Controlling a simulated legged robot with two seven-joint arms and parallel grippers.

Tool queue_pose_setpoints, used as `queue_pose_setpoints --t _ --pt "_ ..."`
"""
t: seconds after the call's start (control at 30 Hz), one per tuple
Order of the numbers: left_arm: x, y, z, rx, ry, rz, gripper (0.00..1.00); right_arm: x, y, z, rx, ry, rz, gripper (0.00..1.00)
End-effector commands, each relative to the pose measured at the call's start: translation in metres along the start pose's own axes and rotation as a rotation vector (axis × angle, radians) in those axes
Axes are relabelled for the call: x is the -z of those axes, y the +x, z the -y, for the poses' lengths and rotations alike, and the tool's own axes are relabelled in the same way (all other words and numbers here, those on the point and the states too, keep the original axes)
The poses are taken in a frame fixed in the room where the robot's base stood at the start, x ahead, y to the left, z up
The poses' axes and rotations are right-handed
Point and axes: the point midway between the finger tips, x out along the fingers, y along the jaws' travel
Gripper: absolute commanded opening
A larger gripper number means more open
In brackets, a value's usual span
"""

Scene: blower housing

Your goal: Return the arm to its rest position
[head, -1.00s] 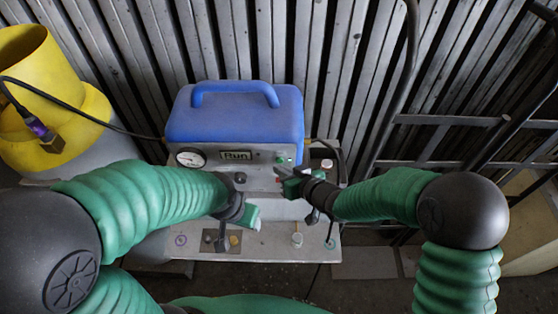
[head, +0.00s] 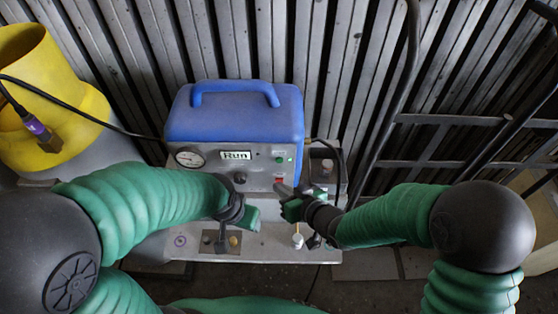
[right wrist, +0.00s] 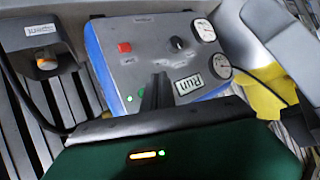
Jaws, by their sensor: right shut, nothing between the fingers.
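My right gripper (head: 280,190) is shut and empty in front of the blower housing's grey panel, near the red button (head: 279,180). In the right wrist view its dark fingers (right wrist: 156,90) lie together in front of the panel. The blower housing has a blue cover (head: 235,120) with a handle. Its panel carries a gauge (head: 190,158), a lit "Run" display (head: 235,155), a black knob (head: 240,178) and small green lights (head: 291,160). My left gripper (head: 250,218) hangs low over the base plate; its jaw state is unclear.
The metal base plate (head: 272,245) carries small fittings, including a white-stemmed one (head: 297,240) close to my right gripper. A yellow duct (head: 60,110) stands at left. A metal rail frame (head: 440,120) stands at right. Ribbed wall panels (head: 340,60) close off the back.

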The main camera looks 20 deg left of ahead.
Motion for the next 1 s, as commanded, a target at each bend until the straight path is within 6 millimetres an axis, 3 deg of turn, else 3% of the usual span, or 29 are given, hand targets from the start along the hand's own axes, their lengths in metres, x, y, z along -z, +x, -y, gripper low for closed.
queue_pose_setpoints --t 0.4,0.47,0.53,0.67,0.73,0.8,0.9,1.0 --pt "0.0 0.0 0.0 0.0 0.0 0.0 0.62 0.0 -0.001 -0.003 -0.007 0.0 0.004 0.0" --pt "0.0 0.0 0.0 0.0 0.0 0.0 0.62 -0.002 -0.007 -0.014 -0.04 0.0 0.025 0.0" --pt "0.0 0.0 0.0 0.0 0.0 0.0 0.62 -0.008 -0.024 -0.041 -0.123 0.005 0.081 0.0" --pt "0.0 0.0 0.0 0.0 0.0 0.0 0.62 -0.037 -0.095 -0.112 -0.364 0.079 0.267 0.0" --pt "0.0 0.0 0.0 0.0 0.0 0.0 0.62 -0.06 -0.148 -0.14 -0.488 0.162 0.383 0.0" --pt "0.0 0.0 0.0 0.0 0.0 0.0 0.62 -0.085 -0.199 -0.152 -0.579 0.268 0.49 0.0" --pt "0.0 0.0 0.0 0.0 0.0 0.0 0.62 -0.113 -0.254 -0.147 -0.647 0.42 0.607 0.0" --pt "0.0 0.0 0.0 0.0 0.0 0.0 0.62 -0.13 -0.284 -0.135 -0.664 0.521 0.673 0.0"
